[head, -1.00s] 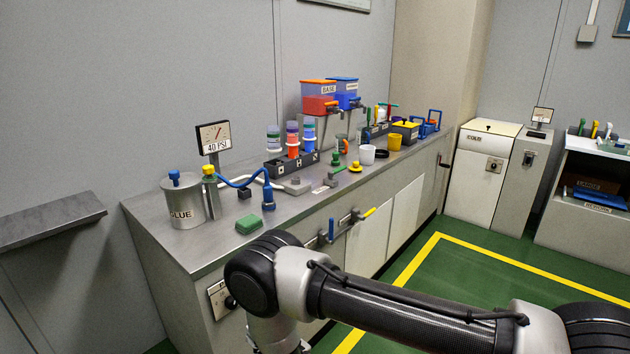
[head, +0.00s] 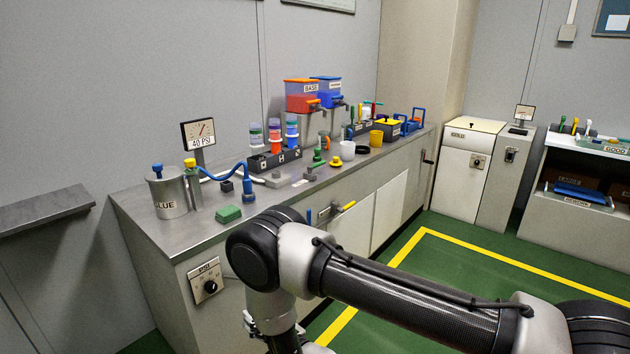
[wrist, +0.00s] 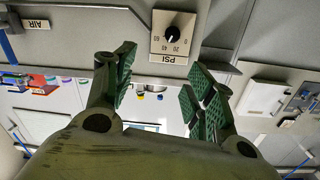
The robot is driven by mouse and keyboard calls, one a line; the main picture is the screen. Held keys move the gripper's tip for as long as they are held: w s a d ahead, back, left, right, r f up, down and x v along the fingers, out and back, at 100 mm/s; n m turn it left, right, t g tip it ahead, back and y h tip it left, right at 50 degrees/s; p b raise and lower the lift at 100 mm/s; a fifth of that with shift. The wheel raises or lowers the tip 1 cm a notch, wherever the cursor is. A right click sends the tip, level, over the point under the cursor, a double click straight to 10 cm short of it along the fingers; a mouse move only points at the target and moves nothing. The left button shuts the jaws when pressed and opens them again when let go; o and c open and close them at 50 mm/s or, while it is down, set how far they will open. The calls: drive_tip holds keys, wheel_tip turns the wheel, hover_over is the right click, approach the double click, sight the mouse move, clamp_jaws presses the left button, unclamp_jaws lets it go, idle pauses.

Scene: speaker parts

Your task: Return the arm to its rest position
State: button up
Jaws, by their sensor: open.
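My arm reaches across the lower right of the head view, in front of the workbench (head: 150,240). My gripper (wrist: 160,92) shows in the wrist view with its two green-padded fingers spread apart and nothing between them. In the head view the gripper is mostly cut off at the bottom edge, below the bench top and in front of the bench. In the wrist view a PSI dial panel (wrist: 174,38) on the bench front lies beyond the fingers, apart from them. The same dial (head: 208,284) shows in the head view left of my arm.
A glue pot (head: 167,194), a 40 PSI gauge (head: 199,134) and a green block (head: 228,213) stand on the near bench end. Valve handles (head: 343,206) stick out from the bench front behind my arm. Green floor (head: 470,250) with a yellow line is clear at right.

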drive_tip(key=w+d+r+m+h, duration=0.1)
drive_tip(key=w+d+r+h, duration=0.15)
drive_tip(key=w+r, duration=0.6)
drive_tip(key=w+d+r+m+h, duration=0.2)
drive_tip(key=w+d+r, duration=0.2)
drive_tip(key=w+r, duration=0.4)
drive_tip(key=s+d+r+m+g+h, duration=0.15)
drive_tip(key=d+r+h, duration=0.25)
drive_tip(key=d+r, duration=1.25)
drive_tip(key=s+d+r+m+g+h, duration=0.1)
drive_tip(key=s+d+r, duration=0.4)
drive_tip(key=s+d, duration=0.3)
drive_tip(key=s+d+r+g+h, duration=0.15)
drive_tip(key=s+d+r, duration=0.3)
drive_tip(key=d, duration=0.55)
drive_tip(key=s+d+g, duration=0.1)
drive_tip(key=s+d, duration=0.2)
drive_tip(key=s, duration=0.4)
drive_tip(key=s+d+r+m+g+h, duration=0.1)
drive_tip(key=s+d, duration=0.3)
drive_tip(key=s, duration=0.4)
drive_tip(key=s+d+g, duration=0.1)
drive_tip(key=s+d, duration=0.2)
drive_tip(key=s, duration=0.5)
drive_tip(key=shift+d+r+m+g+h, duration=0.2)
drive_tip(key=shift+d+m+g+h, duration=0.1)
drive_tip(key=shift+m+h, duration=0.1)
